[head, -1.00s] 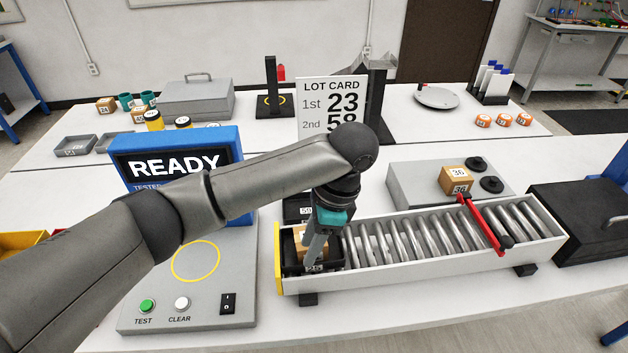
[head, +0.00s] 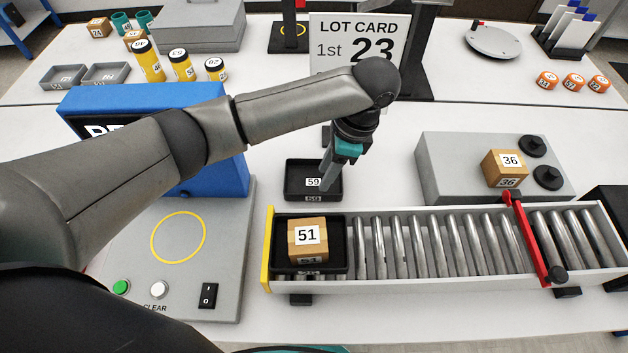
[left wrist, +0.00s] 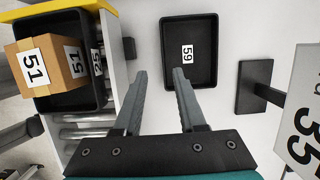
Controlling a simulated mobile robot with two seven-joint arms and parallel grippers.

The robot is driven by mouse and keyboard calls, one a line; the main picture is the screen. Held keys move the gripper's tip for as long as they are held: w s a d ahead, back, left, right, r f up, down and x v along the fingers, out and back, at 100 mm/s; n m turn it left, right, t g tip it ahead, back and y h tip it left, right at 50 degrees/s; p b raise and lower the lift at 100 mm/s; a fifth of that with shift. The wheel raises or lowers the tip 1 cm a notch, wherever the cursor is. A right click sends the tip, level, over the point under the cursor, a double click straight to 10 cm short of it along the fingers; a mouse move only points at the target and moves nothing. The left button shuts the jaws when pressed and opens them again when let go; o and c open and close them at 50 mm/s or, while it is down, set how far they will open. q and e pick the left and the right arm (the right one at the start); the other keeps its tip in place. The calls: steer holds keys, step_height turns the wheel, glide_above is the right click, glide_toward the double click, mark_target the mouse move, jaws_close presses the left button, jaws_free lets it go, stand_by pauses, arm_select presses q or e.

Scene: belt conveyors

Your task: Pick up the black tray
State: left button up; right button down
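An empty black tray (head: 298,180) marked 59 lies on the table behind the left end of the roller conveyor. It also shows in the left wrist view (left wrist: 203,68). A second black tray (head: 338,262) sits on the conveyor's left end and holds a cardboard box (head: 307,240) marked 51; both show at the left of the left wrist view. My left gripper (head: 326,184) is over tray 59 in the head view. In the left wrist view its two fingers (left wrist: 160,74) are spread and empty, with the right fingertip near the tray's lower left edge. My right gripper is out of view.
The roller conveyor (head: 420,283) has a red bar (head: 525,240) across it. A grey box (head: 445,165) behind it carries a carton marked 36 (head: 503,168). The lot card (head: 345,45) stands behind tray 59. A blue-framed display (head: 220,165) stands left.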

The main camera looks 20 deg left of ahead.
mark_target(314, 195)
arm_select(q)
steer(key=x, duration=0.4)
steer(key=b+x, duration=0.1)
steer(key=x, duration=0.4)
steer(key=shift+w, duration=0.2)
steer(key=shift+r, duration=0.1)
steer(key=shift+c, duration=0.2)
jaws_close()
stand_by(0.9)
